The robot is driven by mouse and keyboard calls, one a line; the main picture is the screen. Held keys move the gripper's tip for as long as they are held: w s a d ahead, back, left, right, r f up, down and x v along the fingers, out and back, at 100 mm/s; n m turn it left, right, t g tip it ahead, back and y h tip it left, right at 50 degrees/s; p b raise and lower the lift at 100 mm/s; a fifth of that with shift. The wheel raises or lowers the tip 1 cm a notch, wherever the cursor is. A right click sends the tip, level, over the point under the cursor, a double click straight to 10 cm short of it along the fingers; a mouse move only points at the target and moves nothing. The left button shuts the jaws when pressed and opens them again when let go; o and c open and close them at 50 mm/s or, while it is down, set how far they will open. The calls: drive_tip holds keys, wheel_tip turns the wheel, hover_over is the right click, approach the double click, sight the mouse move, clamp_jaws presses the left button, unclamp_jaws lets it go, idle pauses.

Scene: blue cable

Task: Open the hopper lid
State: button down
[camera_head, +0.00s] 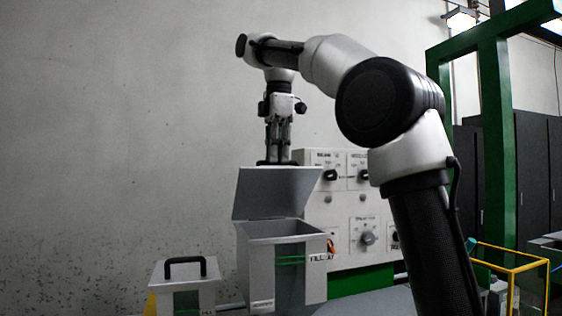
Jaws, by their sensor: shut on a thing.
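The hopper (290,263) is a grey box with a green-marked window in its front, at the lower middle of the head view. Its grey lid (275,193) is raised and leans up and back, so the hopper's top opening shows. A black handle (264,162) sticks out at the lid's upper edge. My gripper (278,158) points straight down behind the lid's top edge and is shut on the handle. The fingertips are partly hidden by the lid.
A smaller grey box (172,288) with a black handle stands at the lower left. A control panel (345,205) with knobs stands behind the hopper. A yellow frame (512,268) and a green post (497,150) are on the right. The wall side at left is clear.

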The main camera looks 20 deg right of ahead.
drive_tip(key=shift+w+a+f, duration=0.1)
drive_tip(key=shift+w+f, duration=0.15)
drive_tip(key=shift+w, duration=1.2)
drive_tip(key=c, duration=1.6)
unclamp_jaws()
drive_tip(key=shift+o, duration=0.4)
drive_tip(key=shift+s+r, duration=0.1)
drive_tip(key=shift+s, duration=0.1)
